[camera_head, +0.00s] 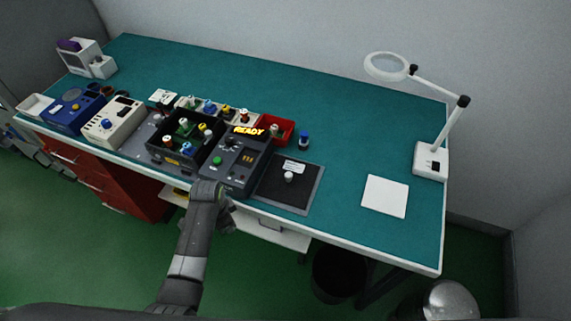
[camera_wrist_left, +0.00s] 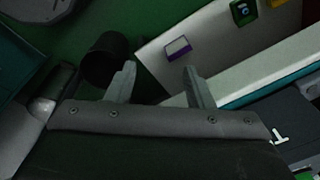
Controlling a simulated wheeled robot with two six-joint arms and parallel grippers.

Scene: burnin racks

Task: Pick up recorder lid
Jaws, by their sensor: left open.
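A dark flat panel with a grey border (camera_head: 268,198) lies on the bench, right of the dark grey device with the lit READY display (camera_head: 236,165). A pale knob (camera_head: 289,177) and a white label (camera_head: 294,166) are on it; I take this to be the recorder lid, but cannot be sure. My left gripper (camera_head: 226,222) is at the bench's front edge, below the READY device and left of the panel. In the left wrist view my left gripper (camera_wrist_left: 158,72) is open, with nothing between its fingers.
An open black box with coloured knobs (camera_head: 162,154) stands left of the READY device. A red bin (camera_head: 285,126), a white pad (camera_head: 385,196) and a magnifier lamp (camera_head: 431,160) are also on the bench. A low white shelf (camera_head: 285,238) sits under the front edge.

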